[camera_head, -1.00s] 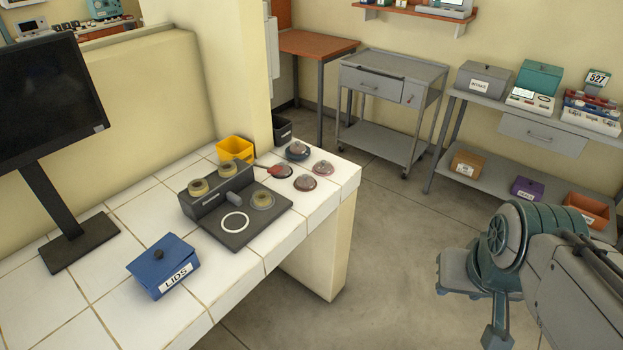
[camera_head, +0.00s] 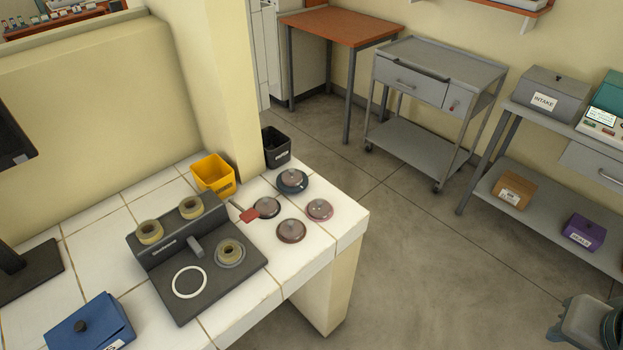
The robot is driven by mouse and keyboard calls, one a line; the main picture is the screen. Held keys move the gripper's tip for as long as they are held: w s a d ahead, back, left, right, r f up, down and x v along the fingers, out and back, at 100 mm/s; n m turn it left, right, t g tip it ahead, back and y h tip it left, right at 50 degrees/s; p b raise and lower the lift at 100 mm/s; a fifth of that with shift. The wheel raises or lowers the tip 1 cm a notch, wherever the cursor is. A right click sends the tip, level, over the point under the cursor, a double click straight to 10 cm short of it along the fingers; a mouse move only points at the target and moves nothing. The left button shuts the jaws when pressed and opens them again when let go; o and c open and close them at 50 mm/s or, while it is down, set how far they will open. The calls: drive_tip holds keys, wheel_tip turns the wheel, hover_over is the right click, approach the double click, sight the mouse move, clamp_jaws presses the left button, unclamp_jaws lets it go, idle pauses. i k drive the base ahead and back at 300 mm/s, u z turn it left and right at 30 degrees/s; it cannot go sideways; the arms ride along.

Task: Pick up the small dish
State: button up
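Several round lidded dishes stand on the white tiled counter (camera_head: 235,315), near its right end. A dark-rimmed dish (camera_head: 267,207) looks the smallest, and a red tag or handle (camera_head: 250,214) is at its left side. A blue-grey dish (camera_head: 292,181) stands behind it. A pinkish dish (camera_head: 319,209) is to the right and a reddish dish (camera_head: 291,230) is in front. I cannot tell for sure which one is the small dish. Only part of my arm shows in the bottom right corner, well away from the dishes. My gripper's fingers are not seen.
A dark device (camera_head: 208,297) with tan rings and a white circle stands left of the dishes. A yellow bin (camera_head: 212,173), a black bin (camera_head: 277,147) and a blue box (camera_head: 90,326) are nearby. A grey cart (camera_head: 424,140) stands behind open floor (camera_head: 410,270).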

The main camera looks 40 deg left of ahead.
sight(270, 214)
drive_tip(key=u, duration=0.3)
drive_tip(key=i, duration=1)
drive_tip(key=u, duration=1.4)
drive_tip(key=i, duration=0.55)
drive_tip(key=u, duration=0.6)
